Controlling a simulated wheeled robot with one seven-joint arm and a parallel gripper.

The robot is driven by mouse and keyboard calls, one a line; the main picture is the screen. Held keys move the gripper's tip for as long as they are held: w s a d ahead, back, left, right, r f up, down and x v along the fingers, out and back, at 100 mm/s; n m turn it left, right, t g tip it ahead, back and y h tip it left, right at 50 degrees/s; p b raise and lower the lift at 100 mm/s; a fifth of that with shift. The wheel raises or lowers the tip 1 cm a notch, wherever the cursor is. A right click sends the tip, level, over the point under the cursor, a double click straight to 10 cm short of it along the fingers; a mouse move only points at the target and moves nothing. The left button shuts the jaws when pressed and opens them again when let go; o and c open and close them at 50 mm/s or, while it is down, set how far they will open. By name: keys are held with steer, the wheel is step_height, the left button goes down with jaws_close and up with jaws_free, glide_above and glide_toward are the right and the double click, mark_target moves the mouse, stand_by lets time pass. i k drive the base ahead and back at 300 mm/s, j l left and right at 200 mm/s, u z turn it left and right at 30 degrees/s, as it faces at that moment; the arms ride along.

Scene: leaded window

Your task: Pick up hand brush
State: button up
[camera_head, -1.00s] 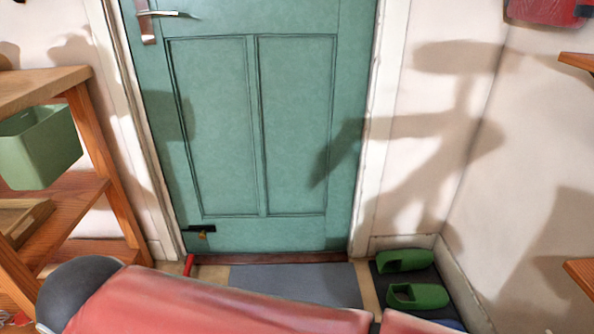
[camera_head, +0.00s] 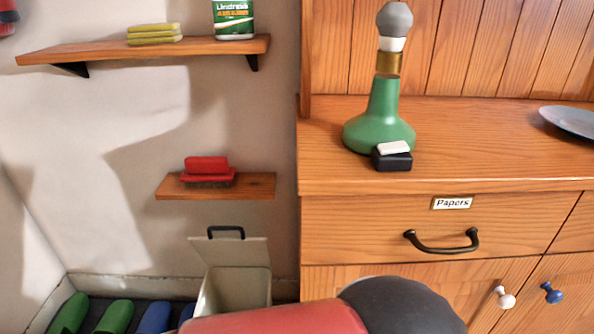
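A red hand brush (camera_head: 207,171) with dark bristles rests bristles down on the small lower wooden shelf (camera_head: 260,187) on the wall, left of the dresser. Nothing covers it. My red and dark arm crosses the bottom of the view, below and to the right of the brush. My gripper is not in view.
A bin with a raised lid (camera_head: 236,290) stands below the shelf. An upper shelf (camera_head: 90,51) holds yellow sponges (camera_head: 153,33) and a green-white can (camera_head: 233,18). The dresser (camera_head: 400,227) carries a green lamp (camera_head: 382,125). Slippers (camera_head: 115,317) lie at lower left.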

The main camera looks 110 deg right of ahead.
mark_target(199, 169)
steer(key=l+z, duration=0.15)
steer(key=z, duration=2.95)
steer(key=i+j+z, duration=0.1)
steer(key=j+z, duration=0.15)
steer(key=i+j+z, duration=0.1)
steer(key=j+z, duration=0.15)
steer(key=j, duration=0.25)
steer(key=j+z, duration=0.3)
steer(key=i+j, duration=0.05)
